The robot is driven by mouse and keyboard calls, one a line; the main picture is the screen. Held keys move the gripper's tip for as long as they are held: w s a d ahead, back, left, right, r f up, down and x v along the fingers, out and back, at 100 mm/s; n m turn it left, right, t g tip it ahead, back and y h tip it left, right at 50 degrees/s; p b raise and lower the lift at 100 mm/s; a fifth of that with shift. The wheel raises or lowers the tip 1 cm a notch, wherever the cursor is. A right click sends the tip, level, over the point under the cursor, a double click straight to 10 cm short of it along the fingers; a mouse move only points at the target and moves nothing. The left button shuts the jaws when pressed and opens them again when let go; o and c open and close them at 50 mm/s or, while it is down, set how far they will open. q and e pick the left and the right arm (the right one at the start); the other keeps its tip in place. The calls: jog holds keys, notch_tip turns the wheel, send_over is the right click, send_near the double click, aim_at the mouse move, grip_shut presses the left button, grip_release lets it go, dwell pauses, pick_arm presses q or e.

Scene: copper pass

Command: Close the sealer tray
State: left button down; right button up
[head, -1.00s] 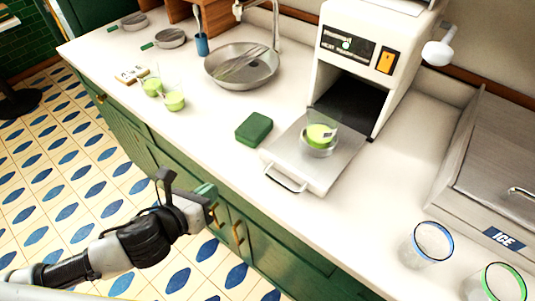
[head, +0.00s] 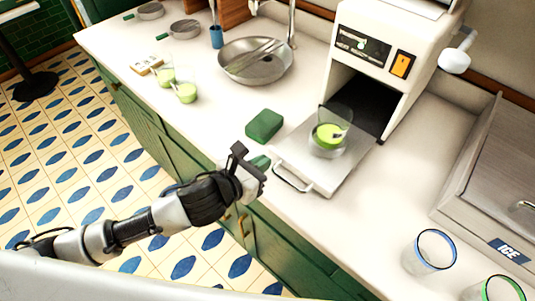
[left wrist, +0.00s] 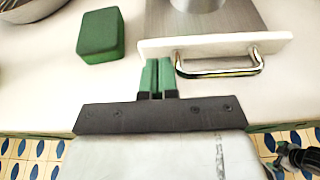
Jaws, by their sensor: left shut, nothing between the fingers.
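The white sealer (head: 385,60) stands at the back right with its dark opening. Its tray (head: 340,178) is pulled out over the counter. A clear cup with green contents (head: 329,132) sits in the holder on the tray. The tray's metal handle (head: 291,178) faces the counter's front edge and shows large in the left wrist view (left wrist: 220,72). My left gripper (head: 262,163) is at the counter's front edge, just left of the handle. In the left wrist view its green fingers (left wrist: 157,75) are together and empty, beside the handle's left end. My right gripper is not in view.
A green block (head: 264,126) lies on the counter left of the tray. A steel bowl (head: 255,62) and two cups of green liquid (head: 186,92) are farther left. An ice bin (head: 495,190) and empty glasses (head: 432,250) stand at the right.

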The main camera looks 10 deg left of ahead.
aim_at(297, 138)
pick_arm(q)
jog(key=shift+w+d, duration=0.65)
jog(key=shift+w, duration=0.25)
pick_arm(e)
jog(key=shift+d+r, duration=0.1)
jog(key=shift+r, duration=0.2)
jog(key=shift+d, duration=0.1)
pick_arm(q)
jog(key=shift+w+d+r+p, duration=0.15)
jog(key=shift+w+d+p, duration=0.2)
jog(key=shift+w, duration=0.15)
jog(key=w+d, duration=0.2)
jog(key=w+d+p, duration=0.1)
jog(key=w, duration=0.2)
jog(key=w+d, duration=0.2)
jog(key=shift+w+d, duration=0.3)
jog(key=shift+w, duration=0.05)
jog(key=w+d, duration=0.4)
jog(key=w, duration=0.1)
jog(key=w+d, duration=0.1)
jog(key=w, duration=0.2)
jog(key=shift+d+f, duration=0.2)
jog(key=shift+d, duration=0.2)
jog(key=shift+w+d, duration=0.2)
jog(key=shift+w+r, duration=0.1)
jog(key=shift+r, duration=0.15)
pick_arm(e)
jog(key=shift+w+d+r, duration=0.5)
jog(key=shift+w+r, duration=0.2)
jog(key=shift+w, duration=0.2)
